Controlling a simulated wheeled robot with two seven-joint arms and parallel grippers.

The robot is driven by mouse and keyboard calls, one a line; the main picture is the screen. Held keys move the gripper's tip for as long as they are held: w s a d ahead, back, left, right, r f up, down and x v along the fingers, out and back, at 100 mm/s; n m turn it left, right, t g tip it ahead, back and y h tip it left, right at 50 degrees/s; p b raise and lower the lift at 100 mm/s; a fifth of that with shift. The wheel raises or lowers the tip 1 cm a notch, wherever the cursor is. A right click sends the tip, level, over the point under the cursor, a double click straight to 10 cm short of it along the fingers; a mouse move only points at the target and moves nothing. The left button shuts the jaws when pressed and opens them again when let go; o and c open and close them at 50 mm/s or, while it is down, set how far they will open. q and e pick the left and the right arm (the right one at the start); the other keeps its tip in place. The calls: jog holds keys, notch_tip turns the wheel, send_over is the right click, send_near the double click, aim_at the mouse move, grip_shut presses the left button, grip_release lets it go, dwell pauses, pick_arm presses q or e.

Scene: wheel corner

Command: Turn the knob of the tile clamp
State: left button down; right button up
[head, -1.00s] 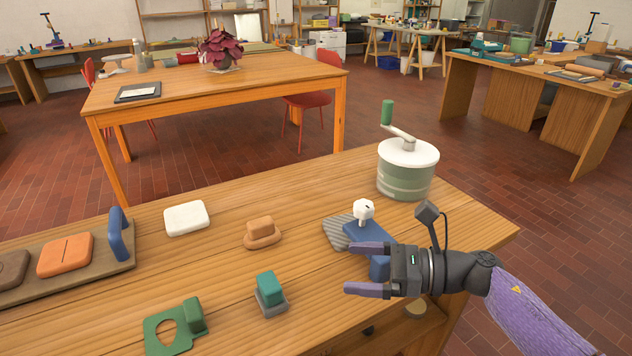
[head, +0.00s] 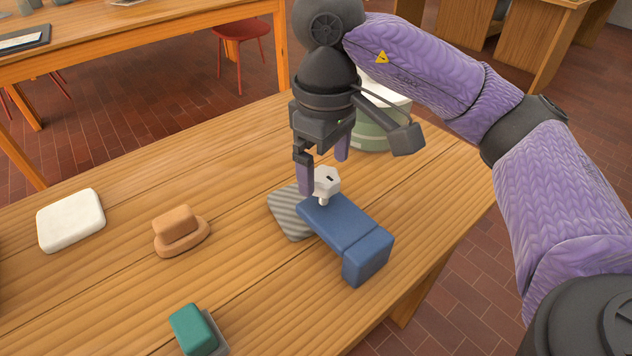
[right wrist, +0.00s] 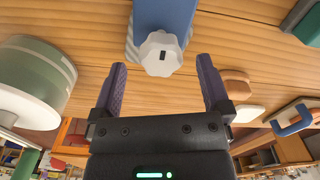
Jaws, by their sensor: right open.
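The tile clamp is a blue block (head: 350,232) on the wooden table. A white lobed knob (head: 327,181) with a dark mark stands on its far end. A grey ridged tile (head: 288,212) lies beside and partly under the blue block. My right gripper (head: 322,174) points down over the knob, open, with its purple fingers on either side of it. In the right wrist view the knob (right wrist: 159,54) lies between and just beyond the two fingertips (right wrist: 160,72), with gaps on both sides; I see no contact. My left gripper is not in view.
A green and white drum (head: 375,125) stands close behind my right gripper. A white block (head: 70,220), a tan piece (head: 180,232) and a teal block (head: 195,330) are to the left. The table between them is clear.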

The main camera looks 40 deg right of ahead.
jog(key=shift+f, duration=0.9)
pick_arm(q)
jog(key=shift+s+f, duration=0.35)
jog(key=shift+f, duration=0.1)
pick_arm(e)
jog(key=shift+r, duration=0.1)
jog(key=shift+c, duration=0.4)
jog(key=c, duration=1.2)
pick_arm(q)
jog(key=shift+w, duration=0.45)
pick_arm(e)
jog(key=shift+m, duration=0.4)
